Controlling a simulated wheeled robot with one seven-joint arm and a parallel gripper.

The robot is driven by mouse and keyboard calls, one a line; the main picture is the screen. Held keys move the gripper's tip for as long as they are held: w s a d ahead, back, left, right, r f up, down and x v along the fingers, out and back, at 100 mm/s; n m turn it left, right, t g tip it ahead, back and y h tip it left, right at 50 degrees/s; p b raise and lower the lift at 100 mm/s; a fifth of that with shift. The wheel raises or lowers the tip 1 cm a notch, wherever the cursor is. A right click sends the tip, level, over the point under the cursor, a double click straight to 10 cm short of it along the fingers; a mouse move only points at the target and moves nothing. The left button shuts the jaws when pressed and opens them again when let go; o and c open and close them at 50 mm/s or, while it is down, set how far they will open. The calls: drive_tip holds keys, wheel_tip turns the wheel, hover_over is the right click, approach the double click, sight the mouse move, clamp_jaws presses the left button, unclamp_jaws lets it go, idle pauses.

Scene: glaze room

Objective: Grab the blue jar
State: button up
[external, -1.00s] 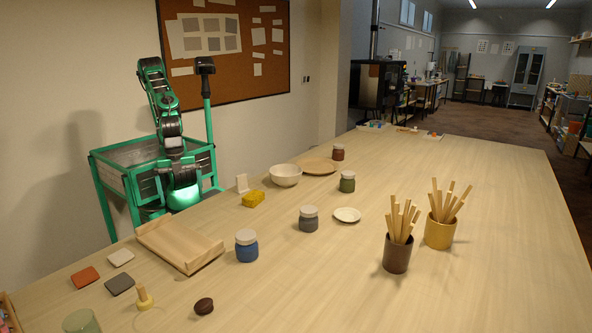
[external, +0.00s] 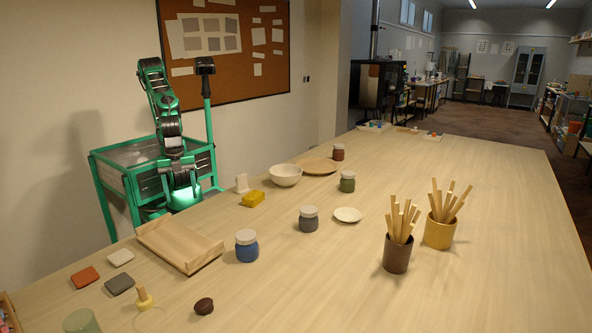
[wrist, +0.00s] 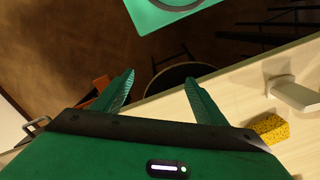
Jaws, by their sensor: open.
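The blue jar (external: 246,248) with a pale lid stands upright on the table in the external view, just right of a wooden tray. My gripper (wrist: 158,95) is open and empty in the wrist view, its two green fingers spread apart over the floor and the table's edge. In the external view my arm is folded over its base behind the table's far left side, well apart from the jar. The jar is not in the wrist view.
The wooden tray (external: 163,237) lies left of the jar. A grey jar (external: 308,221), a yellow sponge (external: 253,199), a white bowl (external: 285,175) and a brown lump (external: 204,306) are around it. Two stick-filled cups stand to the right, including a dark one (external: 397,257). The right foreground is clear.

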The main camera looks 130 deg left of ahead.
wheel_tip(320, 180, up, 9)
drive_tip(key=s, duration=0.1)
drive_tip(key=n+t+y, duration=0.2)
drive_tip(key=n+t, duration=0.7)
drive_tip(key=t, duration=0.4)
hover_over(238, 233)
drive_tip(key=s+d, duration=0.1)
drive_tip(key=s, duration=0.3)
wheel_tip(238, 233, down, 5)
drive_tip(key=shift+w+r, duration=0.1)
drive_tip(key=x, duration=0.5)
drive_tip(key=shift+a, duration=0.2)
drive_tip(key=shift+a+r+x, duration=0.1)
drive_tip(key=shift+a+x, duration=0.05)
drive_tip(key=shift+x, duration=1.2)
drive_tip(key=shift+a+r+x, duration=0.15)
drive_tip(key=shift+x, duration=1.25)
drive_tip(key=c, duration=1.3)
